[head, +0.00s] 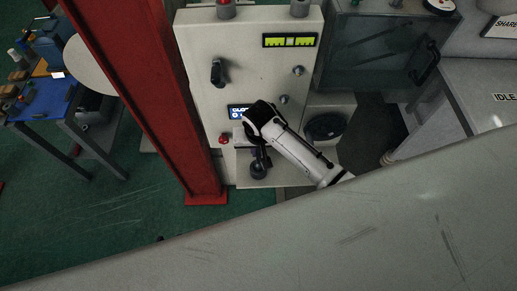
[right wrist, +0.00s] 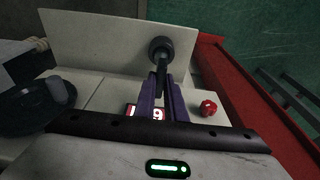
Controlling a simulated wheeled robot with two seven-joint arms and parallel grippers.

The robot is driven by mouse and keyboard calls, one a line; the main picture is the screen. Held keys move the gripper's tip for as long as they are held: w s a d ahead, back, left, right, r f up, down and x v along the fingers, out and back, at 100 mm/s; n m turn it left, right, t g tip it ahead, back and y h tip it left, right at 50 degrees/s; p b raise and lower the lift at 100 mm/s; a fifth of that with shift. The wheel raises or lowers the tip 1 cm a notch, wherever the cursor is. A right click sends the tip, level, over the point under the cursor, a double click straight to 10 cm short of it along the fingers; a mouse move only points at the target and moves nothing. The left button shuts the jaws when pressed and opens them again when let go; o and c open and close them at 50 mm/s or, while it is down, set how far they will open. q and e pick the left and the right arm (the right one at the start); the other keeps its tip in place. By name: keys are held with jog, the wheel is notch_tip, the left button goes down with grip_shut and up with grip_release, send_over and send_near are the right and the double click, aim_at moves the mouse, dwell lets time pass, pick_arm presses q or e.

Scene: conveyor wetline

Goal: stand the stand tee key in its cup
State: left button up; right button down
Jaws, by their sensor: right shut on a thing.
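My right gripper (head: 259,150) is at the lower front of the pale cabinet, with its arm coming in from the lower right. In the right wrist view its two purple fingers (right wrist: 163,98) are shut on the dark bar of the stand tee key (right wrist: 162,72). The bar runs from the fingertips to a round dark piece with a ring-like rim (right wrist: 160,48). This round piece also shows below the gripper in the head view (head: 258,171). I cannot tell whether it is the cup or part of the key. My left gripper is out of view.
The pale cabinet (head: 245,65) carries a black handle (head: 217,72) and a small display. A red knob (head: 223,139) is close left of the gripper; it shows in the right wrist view (right wrist: 208,106). A red post (head: 150,100) stands left. A black round object (head: 326,126) is right.

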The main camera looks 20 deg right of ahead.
jog(key=shift+s+b+x, duration=0.2)
jog(key=shift+b+x, duration=0.4)
jog(key=shift+x, duration=0.45)
jog(key=shift+s+b+x, duration=0.25)
jog(key=shift+b+x, duration=0.35)
jog(key=shift+x, duration=0.5)
jog(key=c, duration=1.7)
grip_release()
jog(key=shift+a, duration=0.1)
jog(key=shift+c, duration=0.2)
jog(key=p+v, duration=0.2)
jog(key=v, duration=0.8)
jog(key=shift+r, duration=0.1)
jog(key=s+f+n+t+y, duration=0.2)
jog(key=s+f+n+t, duration=0.1)
jog(key=s+f, duration=0.55)
jog(key=s+d+r+n+t+y, duration=0.1)
jog(key=s+d+r+n+t, duration=0.1)
jog(key=s, duration=0.6)
jog(key=shift+d+r+t, duration=0.15)
jog(key=shift+d+t, duration=0.35)
jog(key=shift+d, duration=0.25)
